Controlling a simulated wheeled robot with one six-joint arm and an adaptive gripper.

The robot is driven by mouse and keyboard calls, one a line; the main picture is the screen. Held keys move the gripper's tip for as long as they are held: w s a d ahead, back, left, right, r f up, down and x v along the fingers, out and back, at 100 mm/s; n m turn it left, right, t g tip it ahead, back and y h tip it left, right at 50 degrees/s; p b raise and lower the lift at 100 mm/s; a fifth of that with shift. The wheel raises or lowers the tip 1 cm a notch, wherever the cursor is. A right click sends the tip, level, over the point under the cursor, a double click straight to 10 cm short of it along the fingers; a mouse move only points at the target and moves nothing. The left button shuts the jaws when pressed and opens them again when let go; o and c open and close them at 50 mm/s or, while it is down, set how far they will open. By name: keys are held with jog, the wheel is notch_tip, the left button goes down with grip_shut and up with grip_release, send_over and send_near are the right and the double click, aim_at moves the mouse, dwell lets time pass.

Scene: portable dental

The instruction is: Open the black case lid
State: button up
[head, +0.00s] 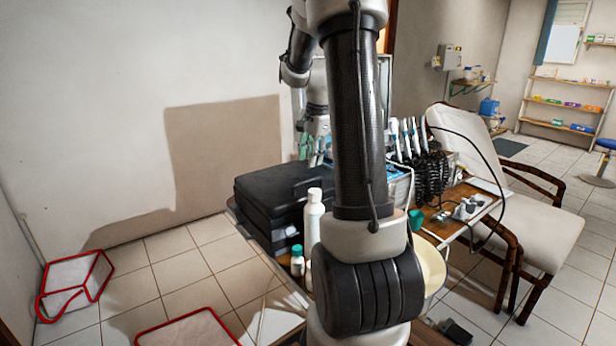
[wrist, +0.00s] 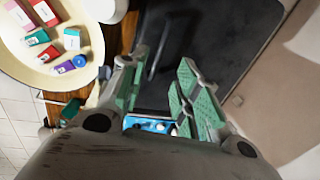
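The black case (head: 282,186) rests on the left end of the table, and its lid looks shut and flat. In the wrist view the case (wrist: 225,35) fills the upper middle, beyond my fingertips. My gripper (head: 311,152) is above the right part of the case in the head view, pointing down. In the wrist view my gripper (wrist: 165,82) has its two green-padded fingers spread, with nothing between them. I cannot tell whether a finger touches the case. My arm hides the area right of the case in the head view.
White bottles (head: 314,222) stand in front of the case. Several dental handpieces (head: 405,138) stand right of my arm. A cream basin (head: 430,265) is below them; a cream tray (wrist: 75,83) with small coloured boxes shows in the wrist view. A reclined chair (head: 510,185) stands right.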

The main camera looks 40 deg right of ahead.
aim_at(308, 181)
jog(key=f, duration=0.2)
jog(key=w+f, duration=0.1)
jog(key=f, duration=0.4)
jog(key=shift+w+f, duration=0.25)
jog(key=shift+f, duration=0.05)
grip_shut()
